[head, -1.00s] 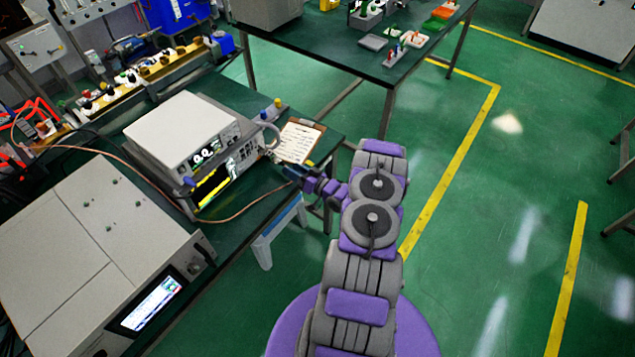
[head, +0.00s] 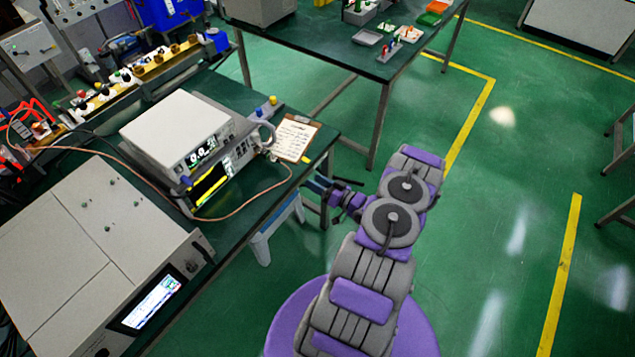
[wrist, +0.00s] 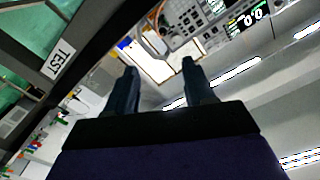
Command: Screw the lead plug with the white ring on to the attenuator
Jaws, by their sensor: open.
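A copper-coloured lead (head: 225,216) runs across the green bench, in front of the stacked instruments, and rises to the clipboard's lower edge. Its plug and any white ring are too small to make out. I cannot tell which part is the attenuator; it may be among the brass and white pieces (head: 150,70) on the back rail. My gripper (head: 316,184) is just off the bench's right edge, below the clipboard and apart from the lead's end. In the wrist view my gripper (wrist: 162,82) has its two dark fingers spread, with nothing held between them.
A clipboard (head: 295,138) lies at the bench's right end, beside the stacked instruments (head: 180,130). A large pale generator (head: 90,240) stands front left. A stool (head: 265,245) is below the bench edge. A second table (head: 340,50) stands behind. Floor to the right is clear.

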